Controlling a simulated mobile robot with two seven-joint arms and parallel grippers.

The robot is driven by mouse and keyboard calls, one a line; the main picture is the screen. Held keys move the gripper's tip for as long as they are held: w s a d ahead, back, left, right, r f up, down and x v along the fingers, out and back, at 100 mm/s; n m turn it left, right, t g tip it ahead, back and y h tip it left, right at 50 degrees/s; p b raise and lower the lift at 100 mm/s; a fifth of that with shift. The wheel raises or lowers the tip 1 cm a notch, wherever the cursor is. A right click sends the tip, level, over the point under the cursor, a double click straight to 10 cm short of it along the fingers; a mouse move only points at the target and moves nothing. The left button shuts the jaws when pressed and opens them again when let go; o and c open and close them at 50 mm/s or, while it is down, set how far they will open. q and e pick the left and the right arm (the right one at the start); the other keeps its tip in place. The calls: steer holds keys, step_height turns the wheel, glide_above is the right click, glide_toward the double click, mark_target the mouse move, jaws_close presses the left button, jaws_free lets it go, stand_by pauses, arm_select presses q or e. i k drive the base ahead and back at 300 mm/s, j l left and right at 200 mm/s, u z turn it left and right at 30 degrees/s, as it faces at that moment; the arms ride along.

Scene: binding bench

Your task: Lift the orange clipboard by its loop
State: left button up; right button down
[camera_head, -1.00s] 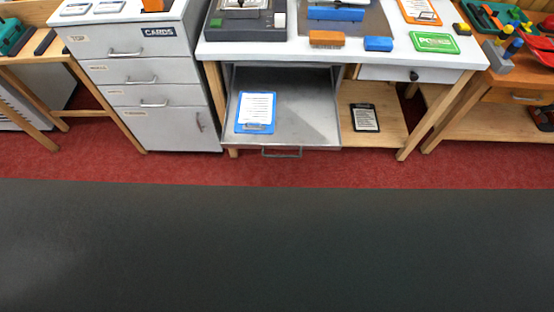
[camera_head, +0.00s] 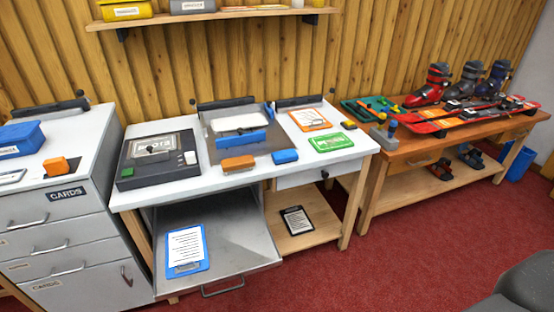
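The orange clipboard (camera_head: 310,119) lies flat at the back right of the white bench (camera_head: 195,197), with a white sheet on it. It is small in the view, and I cannot make out its loop. A green card or board (camera_head: 331,142) lies just in front of it. Neither of my grippers is in view.
A metal drawer (camera_head: 235,235) stands open below the bench, with a blue clipboard (camera_head: 203,246) inside. A black clipboard (camera_head: 297,220) lies on the lower shelf. An orange block (camera_head: 238,164) and a blue block (camera_head: 285,157) lie near the bench front. Red floor (camera_head: 390,260) is open at right.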

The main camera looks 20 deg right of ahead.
mark_target(308, 119)
steer(key=i+l, duration=0.15)
steer(key=l, duration=0.25)
steer(key=i+l+u, duration=0.15)
steer(key=l, duration=0.25)
steer(key=i+l, duration=0.2)
steer(key=l, duration=0.2)
steer(key=i+l+u, duration=0.15)
steer(key=l, duration=0.25)
steer(key=i+l, duration=0.1)
steer(key=l, duration=0.35)
steer(key=i+l+u, duration=0.1)
steer(key=l, duration=0.35)
steer(key=i, duration=0.05)
